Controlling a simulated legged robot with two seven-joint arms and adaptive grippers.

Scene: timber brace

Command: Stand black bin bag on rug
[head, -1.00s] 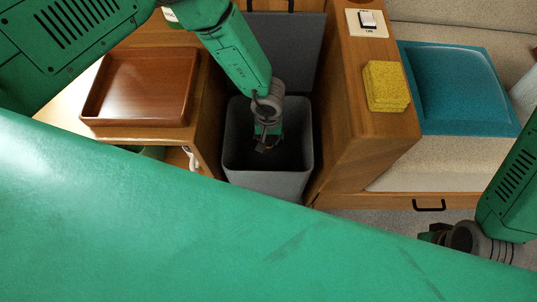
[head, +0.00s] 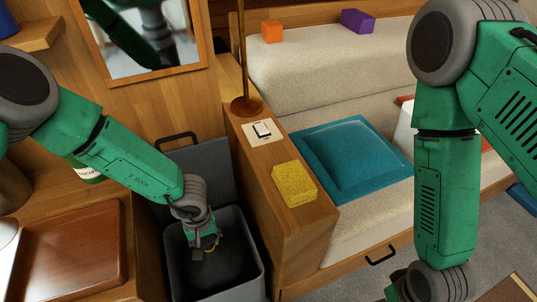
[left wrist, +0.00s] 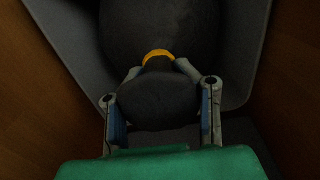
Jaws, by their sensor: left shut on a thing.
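The black bin bag (head: 222,272) sits inside the open grey bin (head: 254,262) in the head view, dark against its inside. In the left wrist view the bag's round body (left wrist: 160,28) shows with a yellow tie (left wrist: 158,55) around its neck. My left gripper (head: 206,248) reaches down into the bin's mouth. In the left wrist view my left gripper (left wrist: 160,103) is shut on the bag's gathered black top, above the tie. My right arm hangs at the right, its fingers below the picture. A brown patch (head: 508,289) on the floor at bottom right may be the rug; I cannot tell.
The bin stands in a narrow gap between the wooden counter with a brown tray (head: 70,255) and the bench's wooden end panel (head: 285,240). A yellow sponge (head: 294,184) and switch (head: 262,131) sit on that panel. The bin's lid (head: 195,165) is raised behind. Grey floor (head: 350,288) shows at right.

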